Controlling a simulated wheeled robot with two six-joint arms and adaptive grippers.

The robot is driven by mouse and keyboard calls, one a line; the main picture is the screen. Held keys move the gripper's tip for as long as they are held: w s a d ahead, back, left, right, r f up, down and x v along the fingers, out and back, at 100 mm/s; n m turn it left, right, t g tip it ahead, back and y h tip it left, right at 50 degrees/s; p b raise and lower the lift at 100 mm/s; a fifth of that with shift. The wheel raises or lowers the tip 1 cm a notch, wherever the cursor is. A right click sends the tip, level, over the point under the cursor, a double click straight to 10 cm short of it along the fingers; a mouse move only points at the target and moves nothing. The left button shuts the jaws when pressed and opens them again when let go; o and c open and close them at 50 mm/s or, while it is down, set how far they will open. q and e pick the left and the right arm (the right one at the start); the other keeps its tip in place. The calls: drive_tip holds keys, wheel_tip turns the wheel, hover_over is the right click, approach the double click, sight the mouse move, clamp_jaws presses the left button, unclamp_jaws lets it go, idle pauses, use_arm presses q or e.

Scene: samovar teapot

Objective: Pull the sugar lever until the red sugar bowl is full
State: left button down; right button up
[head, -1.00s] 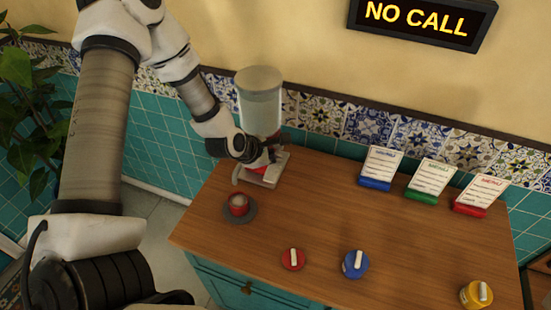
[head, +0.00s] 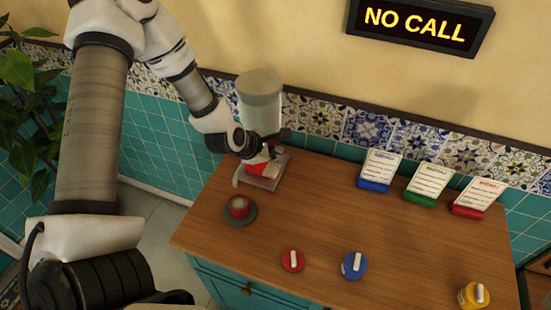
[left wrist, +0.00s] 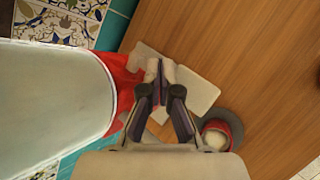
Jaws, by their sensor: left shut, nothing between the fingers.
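The sugar dispenser, a clear cylinder (head: 261,100) on a red body (head: 258,170), stands on a pale base (head: 268,182) at the back left of the counter. My left gripper (head: 267,151) is shut and empty, right at the dispenser. In the left wrist view its fingertips (left wrist: 160,76) meet beside the red body and a small pale piece; I cannot tell whether this piece is the lever or whether they touch it. The red sugar bowl (head: 239,207) sits on a dark saucer (head: 239,221), apart from the base. In the left wrist view the bowl (left wrist: 217,130) shows pale content; its level is unclear.
A red jar (head: 292,262), a blue jar (head: 353,266) and a yellow jar (head: 473,295) stand along the front. Blue, green and red card holders (head: 421,185) stand at the back right. The middle of the wooden counter (head: 330,215) is clear. A wall sign reads NO CALL (head: 418,24).

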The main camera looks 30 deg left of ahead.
use_arm(q)
drive_tip(key=shift+r, duration=0.45)
drive_tip(key=r+p, duration=0.3)
drive_tip(key=r, duration=0.2)
drive_tip(key=shift+w, duration=0.2)
drive_tip(key=shift+a+f, duration=0.1)
idle(0.7)
